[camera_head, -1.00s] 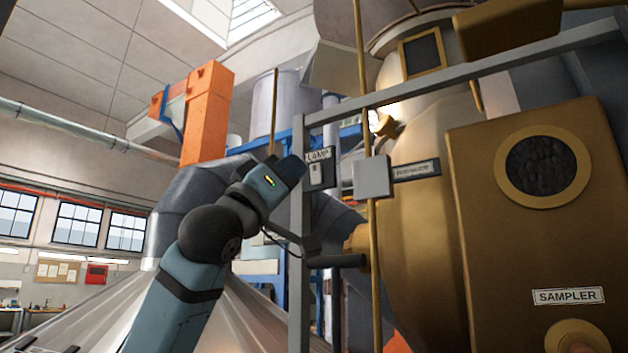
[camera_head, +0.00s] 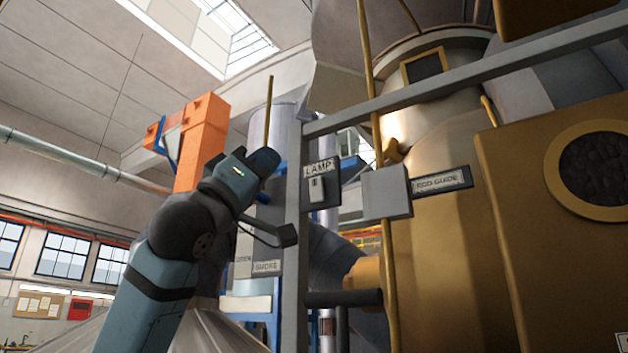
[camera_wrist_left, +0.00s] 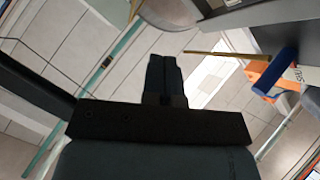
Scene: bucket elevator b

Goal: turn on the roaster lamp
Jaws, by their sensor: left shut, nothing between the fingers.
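The lamp switch is a dark box (camera_head: 321,190) with a white LAMP label (camera_head: 320,168) and a small pale toggle (camera_head: 316,188). It is mounted on the grey frame, right of the upright post. My left gripper (camera_head: 264,161) is left of that post, at about label height and apart from the switch in the picture. Its fingers are shut and empty; they also show together in the left wrist view (camera_wrist_left: 166,77). The switch is not recognisable in the wrist view. The golden roaster body (camera_head: 432,150) stands to the right. My right gripper is out of view.
The grey upright post (camera_head: 292,230) stands between my gripper and the switch in the picture. A grey box (camera_head: 387,193) and a thin yellow rod (camera_head: 374,120) are right of the switch. A dark bar (camera_head: 343,298) sticks out below. A SMOKE label (camera_head: 267,267) is lower left.

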